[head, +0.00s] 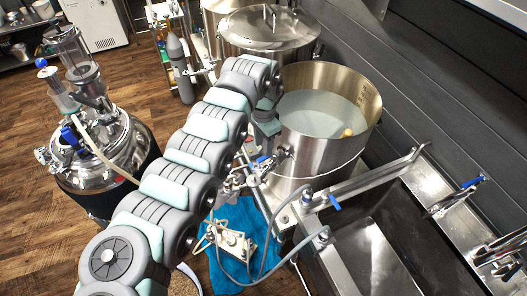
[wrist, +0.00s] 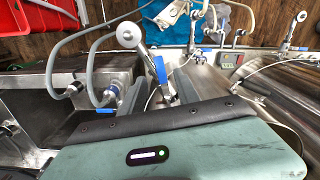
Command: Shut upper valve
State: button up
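A valve with a blue handle (head: 263,159) sits on the front of the open steel kettle (head: 318,155), beside pipes and fittings. Another blue handle (head: 335,203) is on the pipework by the sink. I cannot tell for certain which is the upper valve. My gripper (head: 266,136) points down in front of the kettle, just above the kettle valve; its tips are partly hidden in the head view. In the wrist view its two grey fingers (wrist: 159,92) stand apart, with a blue handle (wrist: 160,68) and a steel pipe showing between them. I see no clear contact.
A steel sink (head: 375,255) with blue-handled taps lies at the right. Grey hoses (head: 268,245) loop below the valves, near a small pump (head: 231,240) on a blue cloth (head: 222,270). A steel vessel with glassware (head: 105,160) stands left of my arm.

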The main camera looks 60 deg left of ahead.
aim_at(263, 158)
notch_tip(263, 158, down, 5)
jog(key=shift+p, duration=0.3)
grip_shut()
dwell(1.4)
